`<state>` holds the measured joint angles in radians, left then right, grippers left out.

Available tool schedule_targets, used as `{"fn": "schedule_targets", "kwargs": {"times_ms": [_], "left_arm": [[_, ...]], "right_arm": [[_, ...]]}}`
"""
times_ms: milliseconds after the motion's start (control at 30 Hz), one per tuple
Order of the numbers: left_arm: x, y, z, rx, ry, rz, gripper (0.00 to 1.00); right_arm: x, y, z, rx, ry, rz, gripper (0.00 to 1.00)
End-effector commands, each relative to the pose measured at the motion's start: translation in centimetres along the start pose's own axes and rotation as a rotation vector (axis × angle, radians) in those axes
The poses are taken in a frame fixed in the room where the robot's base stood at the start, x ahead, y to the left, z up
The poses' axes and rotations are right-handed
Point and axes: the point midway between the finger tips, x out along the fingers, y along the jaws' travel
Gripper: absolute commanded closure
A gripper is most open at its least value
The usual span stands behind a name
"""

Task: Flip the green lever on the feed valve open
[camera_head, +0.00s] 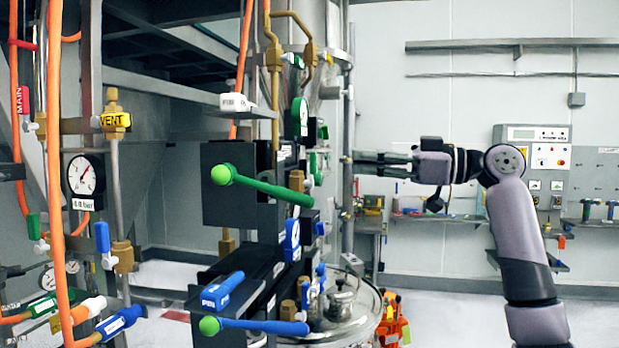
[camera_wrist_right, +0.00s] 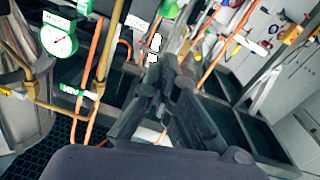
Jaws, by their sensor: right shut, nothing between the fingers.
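A green lever (camera_head: 270,188) with a round green knob end sits on a dark valve block (camera_head: 228,153) in the middle of the head view. It slopes slightly down to the right. Which valve is the feed valve cannot be read. My right gripper (camera_head: 352,160) is to the right of the lever, clearly apart from it, pointing left with its fingers shut and empty. In the right wrist view the shut fingers (camera_wrist_right: 176,75) point toward pipes and gauges. My left gripper is not in view.
Below is a blue lever (camera_head: 262,327) with a green end. A steel vessel (camera_head: 345,310) stands below my gripper. The space before the right wall is fairly open.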

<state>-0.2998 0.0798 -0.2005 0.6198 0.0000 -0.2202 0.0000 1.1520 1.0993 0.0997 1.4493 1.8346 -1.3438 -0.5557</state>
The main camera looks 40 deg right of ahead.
Motion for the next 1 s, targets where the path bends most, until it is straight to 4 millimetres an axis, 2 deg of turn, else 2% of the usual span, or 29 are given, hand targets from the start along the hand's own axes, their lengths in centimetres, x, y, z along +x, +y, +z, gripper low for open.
{"fn": "schedule_targets", "kwargs": {"times_ms": [233,367,767,800,833,1000], "left_arm": [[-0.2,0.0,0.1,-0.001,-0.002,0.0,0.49],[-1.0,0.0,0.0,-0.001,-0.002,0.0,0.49],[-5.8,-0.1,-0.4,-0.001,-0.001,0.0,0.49],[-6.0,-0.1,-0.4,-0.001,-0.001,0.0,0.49],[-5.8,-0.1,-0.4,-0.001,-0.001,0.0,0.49],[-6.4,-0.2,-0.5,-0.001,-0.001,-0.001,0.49]], "right_arm": [[0.3,0.0,0.0,0.0,-0.001,0.001,1.0],[1.6,0.0,-0.2,0.0,-0.002,-0.001,1.0],[9.9,0.1,-0.6,0.002,-0.002,-0.002,1.0],[10.5,0.1,-0.2,0.002,-0.004,-0.001,1.0],[10.4,0.1,0.7,0.004,-0.006,0.001,1.0],[10.8,0.1,2.7,0.003,-0.005,0.002,1.0]]}}
